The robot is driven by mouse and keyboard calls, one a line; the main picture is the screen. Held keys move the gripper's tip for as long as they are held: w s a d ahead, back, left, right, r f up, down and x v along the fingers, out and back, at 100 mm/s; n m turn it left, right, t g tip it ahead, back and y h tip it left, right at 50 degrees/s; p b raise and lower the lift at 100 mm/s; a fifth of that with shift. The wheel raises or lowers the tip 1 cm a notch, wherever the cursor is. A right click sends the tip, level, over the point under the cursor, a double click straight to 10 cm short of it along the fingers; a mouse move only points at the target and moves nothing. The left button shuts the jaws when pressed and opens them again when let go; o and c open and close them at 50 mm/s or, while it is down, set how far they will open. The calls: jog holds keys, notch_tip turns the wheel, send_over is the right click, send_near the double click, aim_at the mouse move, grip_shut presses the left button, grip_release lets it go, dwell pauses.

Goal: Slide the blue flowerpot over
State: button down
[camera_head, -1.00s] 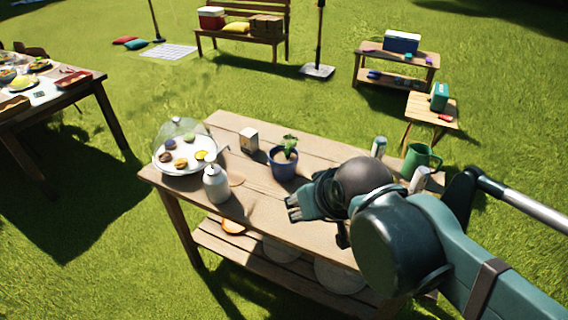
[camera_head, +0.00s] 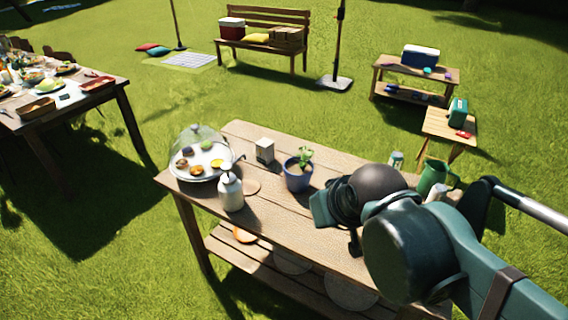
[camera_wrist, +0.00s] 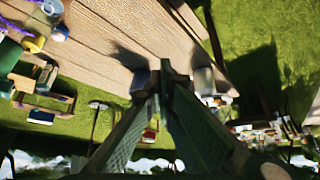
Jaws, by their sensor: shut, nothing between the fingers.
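The blue flowerpot (camera_head: 297,182) with a small green plant stands upright on the wooden garden table (camera_head: 335,238), near its middle. My gripper (camera_head: 317,210) is low over the table, just to the right of and in front of the pot in the head view. Its fingers are shut and empty. In the wrist view the closed fingertips (camera_wrist: 166,68) point at the table, and a dark blue shape beside them, partly hidden by a finger, appears to be the pot (camera_wrist: 140,76). Whether they touch cannot be told.
A green watering can (camera_head: 433,177) and cans are at the right. Bare boards lie in front of the pot.

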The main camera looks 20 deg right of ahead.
jog(key=w+r+n+g+p, duration=0.2)
jog(key=w+r+p, duration=0.2)
jog(key=w, duration=0.9)
jog(key=w+r+n+g+p, duration=0.2)
jog(key=w+r+n+p, duration=0.15)
jog(key=w, duration=0.85)
jog(key=w+a+f+n+g+p, duration=0.1)
jog(key=w+f+p, duration=0.2)
jog(key=w+f, duration=0.4)
jog(key=w+a+f+n+g+p, duration=0.1)
jog(key=w+f, duration=0.6)
jog(key=w, duration=0.7)
jog(key=n+g+p, duration=0.1)
jog(key=p, duration=0.1)
jog(key=shift+w+p, duration=0.3)
jog(key=shift+w, duration=0.1)
jog(key=shift+f, duration=0.15)
notch_tip(320, 180, down, 10)
jog(key=s+d, duration=0.3)
